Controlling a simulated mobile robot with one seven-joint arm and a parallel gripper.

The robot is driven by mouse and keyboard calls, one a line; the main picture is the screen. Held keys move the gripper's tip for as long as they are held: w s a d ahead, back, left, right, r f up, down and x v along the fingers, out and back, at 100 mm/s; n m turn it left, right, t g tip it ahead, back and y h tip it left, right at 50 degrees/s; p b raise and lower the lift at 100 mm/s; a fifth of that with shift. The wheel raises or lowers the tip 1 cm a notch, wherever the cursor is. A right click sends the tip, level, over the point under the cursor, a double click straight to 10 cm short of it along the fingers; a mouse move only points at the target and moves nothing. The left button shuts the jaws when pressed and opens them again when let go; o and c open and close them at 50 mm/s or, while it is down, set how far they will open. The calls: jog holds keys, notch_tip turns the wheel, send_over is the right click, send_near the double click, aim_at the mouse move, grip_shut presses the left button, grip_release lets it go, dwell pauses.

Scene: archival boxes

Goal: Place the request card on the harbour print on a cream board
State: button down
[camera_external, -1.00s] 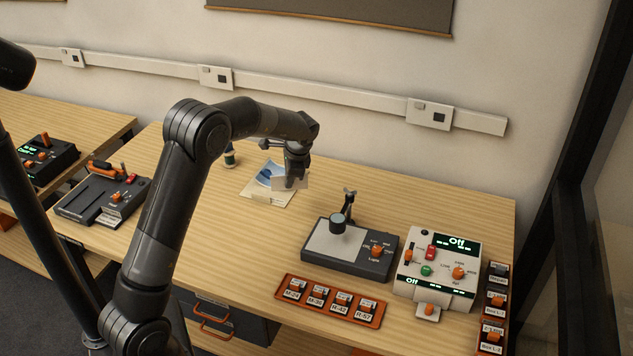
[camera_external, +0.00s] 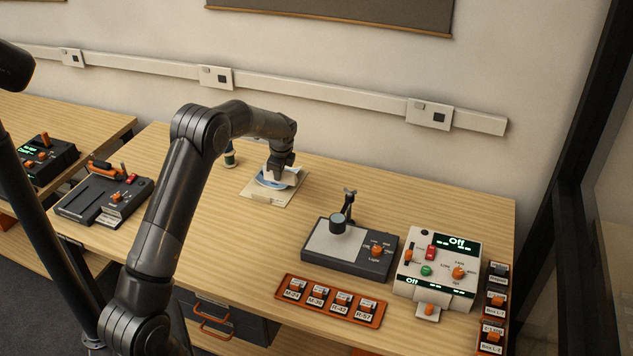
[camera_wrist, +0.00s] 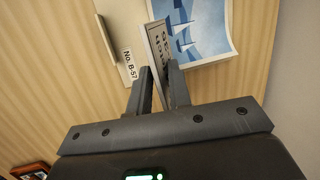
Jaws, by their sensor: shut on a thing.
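My gripper (camera_external: 281,168) is over the harbour print on the table's far side. In the wrist view my gripper (camera_wrist: 160,84) is shut on a pale card with dark lettering, the request card (camera_wrist: 156,44), held tilted on edge. The harbour print (camera_wrist: 200,28), blue with white sails, lies just beyond the card. The cream board (camera_wrist: 112,22) carries a label reading No. B-57. In the external view the print (camera_external: 267,184) shows partly behind my gripper, on the cream board (camera_external: 259,199). Whether the card touches the print I cannot tell.
A dark device with a lens arm (camera_external: 340,247) and a white control box (camera_external: 440,268) stand to the right. An orange tray (camera_external: 331,302) lies at the front edge. The middle of the table is clear.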

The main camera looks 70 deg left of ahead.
jog(key=shift+s+a+f, duration=0.15)
jog(key=shift+a+f, duration=0.35)
jog(key=shift+a, duration=0.25)
jog(key=shift+f, duration=2)
jog(key=shift+f, duration=0.1)
jog(key=c, duration=1.3)
grip_release()
jog(key=v, duration=1.2)
